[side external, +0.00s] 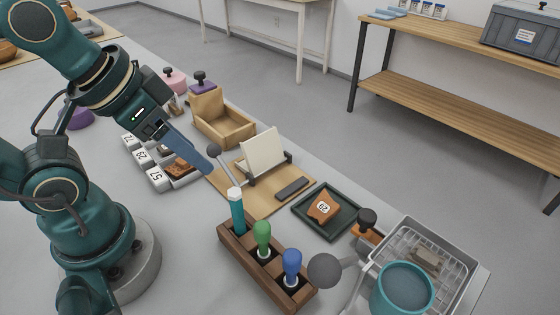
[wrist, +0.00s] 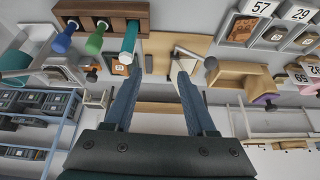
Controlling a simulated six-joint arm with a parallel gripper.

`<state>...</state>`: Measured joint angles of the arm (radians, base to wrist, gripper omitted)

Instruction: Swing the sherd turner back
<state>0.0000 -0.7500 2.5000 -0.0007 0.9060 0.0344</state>
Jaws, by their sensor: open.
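The sherd turner (side external: 222,180) is a light wooden board with a cream flap (side external: 264,152) standing tilted up on dark brackets. A thin lever rises from it and ends in a dark grey ball knob (side external: 213,150). In the wrist view the knob (wrist: 211,62) lies just right of the right finger, outside the jaws. My gripper (side external: 205,163) is open and looks empty, near the knob in the side view; the fingers overlap there. The wrist view shows my gripper's two fingers (wrist: 159,66) apart over the board. The flap is mostly hidden in the wrist view.
A wooden rack (side external: 245,262) with teal, green and blue handled tools stands in front. A dark green tray (side external: 325,230) with a numbered sherd lies right of the board. An open wooden box (side external: 222,128) stands behind; numbered trays (side external: 150,165) are left. A wire basket (side external: 450,245) is at right.

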